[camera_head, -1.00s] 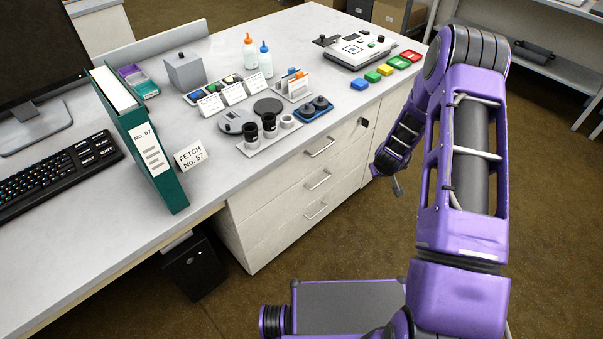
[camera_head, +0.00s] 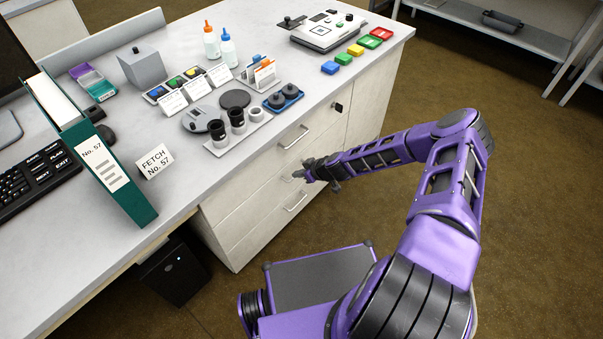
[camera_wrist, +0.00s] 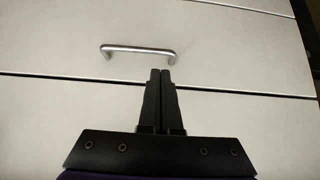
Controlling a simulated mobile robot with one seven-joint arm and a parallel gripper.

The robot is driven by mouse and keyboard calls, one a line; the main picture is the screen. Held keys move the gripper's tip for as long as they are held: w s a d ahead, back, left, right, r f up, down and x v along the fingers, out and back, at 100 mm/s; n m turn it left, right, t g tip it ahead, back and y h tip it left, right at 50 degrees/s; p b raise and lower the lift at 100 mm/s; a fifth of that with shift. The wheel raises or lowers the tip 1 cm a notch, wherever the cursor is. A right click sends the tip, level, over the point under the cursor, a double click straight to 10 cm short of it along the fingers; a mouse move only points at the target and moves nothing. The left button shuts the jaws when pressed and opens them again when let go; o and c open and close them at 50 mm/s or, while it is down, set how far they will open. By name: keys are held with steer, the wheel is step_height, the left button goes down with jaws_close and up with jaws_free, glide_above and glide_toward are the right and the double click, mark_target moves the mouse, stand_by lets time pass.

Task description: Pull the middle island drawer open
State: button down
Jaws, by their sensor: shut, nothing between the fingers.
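The middle island drawer (camera_head: 262,196) is closed, flush with the pale fronts above and below it. Its bar handle is largely hidden behind my gripper (camera_head: 300,175) in the head view. In the wrist view, a silver bar handle (camera_wrist: 138,50) sits on a pale drawer front (camera_wrist: 60,55), apparently the middle one. My gripper (camera_wrist: 161,72) is shut and empty, its fingertips just below and near the handle's right end. I cannot tell whether they touch it.
The top drawer handle (camera_head: 293,137) is above my gripper and the bottom drawer handle (camera_head: 296,203) is below it. The worktop (camera_head: 190,175) holds bottles, cards, lens parts and a green binder (camera_head: 95,160). A computer tower (camera_head: 175,275) stands under the desk.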

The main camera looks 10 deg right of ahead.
mark_target(285, 176)
steer(key=x, duration=0.5)
steer(key=shift+f, duration=0.1)
steer(key=shift+s+b, duration=0.1)
steer(key=shift+b, duration=0.25)
